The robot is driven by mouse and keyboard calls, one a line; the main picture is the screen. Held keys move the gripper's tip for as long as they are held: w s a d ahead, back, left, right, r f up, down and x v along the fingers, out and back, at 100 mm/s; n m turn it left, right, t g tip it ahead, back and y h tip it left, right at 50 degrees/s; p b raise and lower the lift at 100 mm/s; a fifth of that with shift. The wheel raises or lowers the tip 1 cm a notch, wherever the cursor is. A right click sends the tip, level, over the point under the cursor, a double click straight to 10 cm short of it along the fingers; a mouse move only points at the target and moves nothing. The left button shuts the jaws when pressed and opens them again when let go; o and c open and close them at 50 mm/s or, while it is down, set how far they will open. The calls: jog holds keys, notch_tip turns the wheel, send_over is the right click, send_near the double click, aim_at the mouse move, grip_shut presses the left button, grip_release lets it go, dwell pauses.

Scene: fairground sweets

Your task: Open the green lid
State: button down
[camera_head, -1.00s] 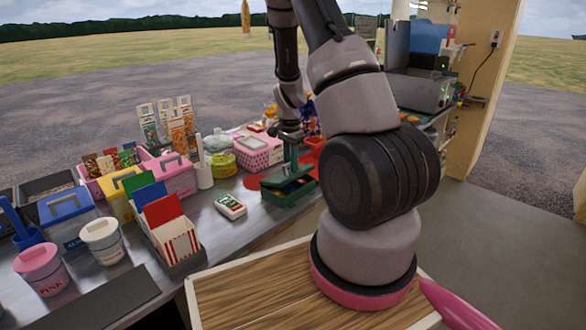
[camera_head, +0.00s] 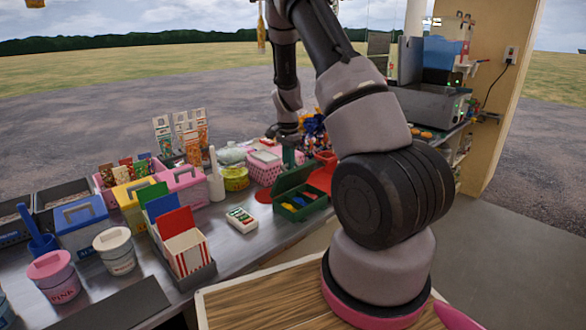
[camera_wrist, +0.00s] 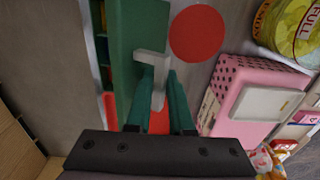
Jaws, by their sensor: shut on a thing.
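The green box (camera_head: 302,213) stands near the right edge of the counter. Its green lid (camera_head: 294,178) is raised and tilted back, and yellow, blue and red things show in its compartments. In the wrist view the lid (camera_wrist: 135,30) is seen from close up, with the box's open inside along its left. A grey handle (camera_wrist: 152,62) sticks out from the lid. My gripper (camera_wrist: 162,82), with dark green fingers, is shut on this handle. In the head view my gripper (camera_head: 289,155) is behind the lid, partly hidden by it.
A red disc (camera_wrist: 197,33) and a pink dotted box (camera_wrist: 245,95) lie close beside my gripper. A yellow-green tub (camera_head: 235,178) stands left of the pink box. A white and green pack (camera_head: 241,219) lies left of the green box. Colored bins fill the counter's left.

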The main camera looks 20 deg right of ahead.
jog(key=shift+w+a+f, duration=0.3)
jog(key=shift+w, duration=0.5)
jog(key=shift+w+a+f, duration=0.25)
jog(key=shift+w, duration=0.6)
jog(key=shift+w+a+f, duration=0.3)
jog(key=shift+w, duration=0.5)
jog(key=c, duration=0.8)
grip_release()
jog(key=shift+r, duration=0.15)
notch_tip(320, 180, up, 13)
